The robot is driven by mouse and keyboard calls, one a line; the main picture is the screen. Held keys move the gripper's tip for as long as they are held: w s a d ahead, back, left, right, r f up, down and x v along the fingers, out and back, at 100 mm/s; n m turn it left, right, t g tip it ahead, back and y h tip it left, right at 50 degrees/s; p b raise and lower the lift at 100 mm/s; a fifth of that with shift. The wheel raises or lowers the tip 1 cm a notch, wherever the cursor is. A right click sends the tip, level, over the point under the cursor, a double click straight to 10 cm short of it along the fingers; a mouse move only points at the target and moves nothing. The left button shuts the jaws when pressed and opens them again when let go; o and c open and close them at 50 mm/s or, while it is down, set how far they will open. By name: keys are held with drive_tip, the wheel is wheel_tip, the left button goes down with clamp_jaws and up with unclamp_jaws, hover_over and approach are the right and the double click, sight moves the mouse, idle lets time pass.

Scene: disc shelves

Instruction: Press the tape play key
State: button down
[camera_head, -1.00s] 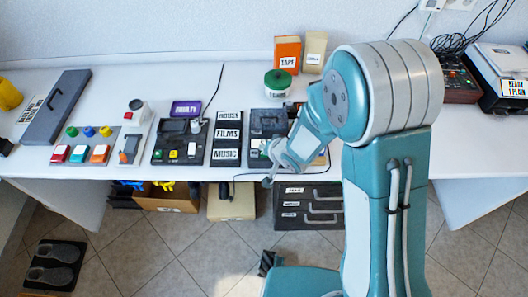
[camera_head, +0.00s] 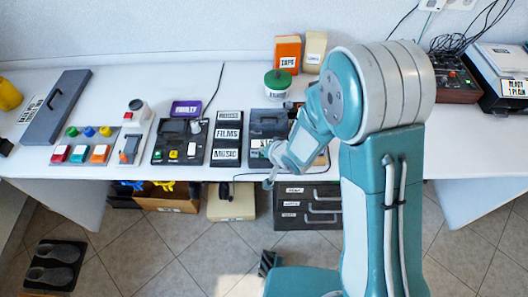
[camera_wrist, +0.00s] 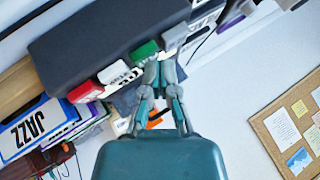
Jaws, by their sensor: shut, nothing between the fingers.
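A dark tape player (camera_head: 267,123) stands on the bench, partly hidden by my arm. In the wrist view the dark player body (camera_wrist: 100,35) has a row of keys along its edge. These are a red key (camera_wrist: 85,92), a white key (camera_wrist: 113,73), a green key (camera_wrist: 145,50) and a grey key (camera_wrist: 175,37). Their markings cannot be read. My gripper (camera_wrist: 158,70) is shut and empty, its fingertips at the green key's edge beside the grey key. Whether they touch cannot be told. In the head view my gripper (camera_head: 269,183) is at the bench's front edge.
Left of the player stand dark label blocks (camera_head: 227,132) and a button device (camera_head: 180,140). A green-lidded tub (camera_head: 278,83) stands behind it, with orange (camera_head: 288,52) and cream (camera_head: 314,50) boxes. A dark drawer unit (camera_head: 308,205) is below the bench.

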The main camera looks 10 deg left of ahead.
drive_tip(key=shift+f, duration=0.25)
drive_tip(key=shift+r, duration=0.1)
idle(0.5)
drive_tip(key=shift+r, duration=0.7)
drive_tip(key=shift+r, duration=2.55)
